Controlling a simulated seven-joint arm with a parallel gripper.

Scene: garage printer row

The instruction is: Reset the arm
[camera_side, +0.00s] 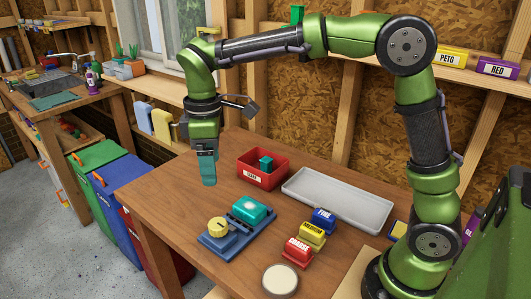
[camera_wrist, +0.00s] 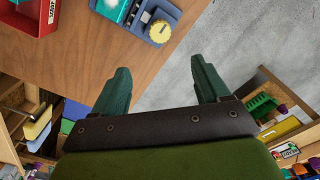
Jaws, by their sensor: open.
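My gripper (camera_side: 208,170) hangs fingers down near the left edge of the wooden workbench (camera_side: 175,215), above its surface. In the wrist view my gripper (camera_wrist: 160,70) has its two green fingers well apart, with nothing between them. The bench edge and grey floor lie below the fingers. The rest of my green and black arm arches back to its base at the right.
On the bench are a red bin (camera_side: 248,172) with a teal block (camera_side: 266,162), an empty grey tray (camera_side: 335,208), a blue fixture (camera_side: 215,243) with a yellow knob (camera_side: 217,225) and teal part (camera_side: 250,209), blue, yellow and red labelled blocks (camera_side: 298,250), and a pale disc (camera_side: 280,279).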

